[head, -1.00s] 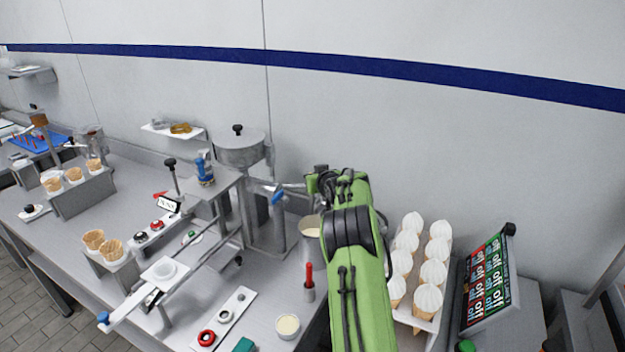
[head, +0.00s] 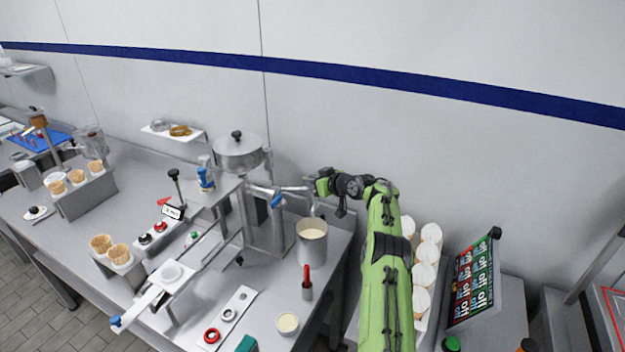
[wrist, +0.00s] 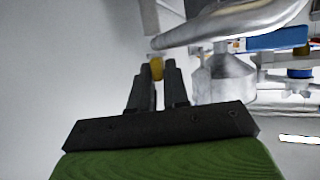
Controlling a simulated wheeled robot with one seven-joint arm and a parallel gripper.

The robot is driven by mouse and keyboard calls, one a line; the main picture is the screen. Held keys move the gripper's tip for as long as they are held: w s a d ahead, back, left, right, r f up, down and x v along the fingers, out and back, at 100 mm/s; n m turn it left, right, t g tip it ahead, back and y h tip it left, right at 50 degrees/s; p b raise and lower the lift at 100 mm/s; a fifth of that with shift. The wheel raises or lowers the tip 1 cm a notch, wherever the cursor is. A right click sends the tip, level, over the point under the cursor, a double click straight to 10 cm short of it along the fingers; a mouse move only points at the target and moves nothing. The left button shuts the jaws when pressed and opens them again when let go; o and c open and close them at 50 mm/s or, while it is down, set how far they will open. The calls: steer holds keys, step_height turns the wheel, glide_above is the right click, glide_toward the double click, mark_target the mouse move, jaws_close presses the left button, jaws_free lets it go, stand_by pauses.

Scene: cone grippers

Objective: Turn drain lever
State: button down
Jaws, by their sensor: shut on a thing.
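My gripper (head: 310,187) is at the outer end of a metal outlet pipe (head: 283,190) on the tall steel vessel (head: 238,152). In the wrist view its dark fingers (wrist: 157,76) are closed around a small yellow piece (wrist: 157,68), with the pipe (wrist: 225,22) just beyond and to the right. The yellow piece may be the tip of the drain lever; its other end is hidden. A blue handle (head: 278,201) sits lower on the pipe, apart from my gripper. A steel pot (head: 312,243) with cream-coloured contents stands below my gripper.
A red-handled tool (head: 307,283) and a small cream-filled cup (head: 288,323) stand in front of the pot. White-topped cones (head: 431,235) stand right of my arm, and a sign board (head: 474,280) is beyond them. The wall is close behind.

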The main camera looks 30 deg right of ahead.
stand_by(0.4)
steer(key=c, duration=1.2)
jaws_free()
steer(key=shift+s+r+b, duration=0.1)
steer(key=shift+s+b, duration=0.5)
steer(key=shift+b, duration=0.15)
steer(key=b+v, duration=0.3)
steer(key=v, duration=1.1)
steer(key=shift+s+r, duration=0.2)
